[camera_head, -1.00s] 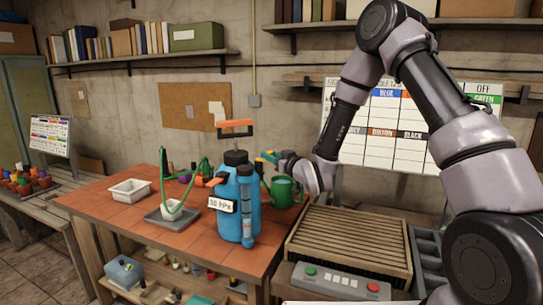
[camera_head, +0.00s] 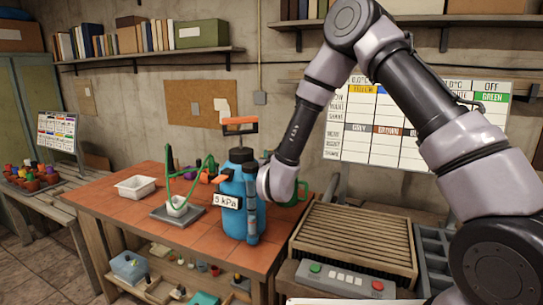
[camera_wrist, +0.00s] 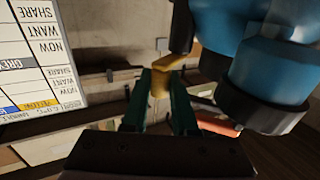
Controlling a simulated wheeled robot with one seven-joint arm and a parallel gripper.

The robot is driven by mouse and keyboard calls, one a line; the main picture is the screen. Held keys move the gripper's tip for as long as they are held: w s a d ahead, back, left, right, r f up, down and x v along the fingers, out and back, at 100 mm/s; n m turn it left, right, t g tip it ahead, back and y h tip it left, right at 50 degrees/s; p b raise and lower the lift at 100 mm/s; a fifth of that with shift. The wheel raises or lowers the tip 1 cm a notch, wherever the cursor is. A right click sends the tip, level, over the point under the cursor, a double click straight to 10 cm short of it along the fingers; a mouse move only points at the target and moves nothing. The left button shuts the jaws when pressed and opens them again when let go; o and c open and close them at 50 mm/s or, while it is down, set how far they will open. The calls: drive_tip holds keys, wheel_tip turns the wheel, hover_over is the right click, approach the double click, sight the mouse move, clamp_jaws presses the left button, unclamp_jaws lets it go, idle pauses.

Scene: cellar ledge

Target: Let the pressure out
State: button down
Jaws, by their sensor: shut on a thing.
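A blue pressure sprayer (camera_head: 232,188) stands upright on the tiled workbench, with a black cap (camera_head: 241,155) and an orange pump handle (camera_head: 240,125) above it. Its white label (camera_head: 227,202) reads 5 kPa. In the wrist view, the blue body (camera_wrist: 275,65) fills the upper right. My gripper (camera_wrist: 162,80) has teal fingers shut on a yellow piece (camera_wrist: 160,88) beside the sprayer. How that piece joins the sprayer is not clear. In the head view, my wrist hides the fingers at the sprayer's right side.
A green hose (camera_head: 188,180) runs to a white pot on a grey tray (camera_head: 165,215). A white tub (camera_head: 134,187) stands to the left. A green mug (camera_head: 300,194) is partly hidden behind my wrist. A slatted box (camera_head: 355,238) and button panel (camera_head: 340,281) are at right.

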drive_tip(key=c, duration=0.7)
unclamp_jaws()
drive_tip(key=shift+s, duration=0.1)
drive_tip(key=s, duration=0.7)
drive_tip(key=s+d, duration=0.1)
drive_tip(key=s, duration=0.2)
drive_tip(key=shift+s+d, duration=0.1)
drive_tip(key=shift+s, duration=0.15)
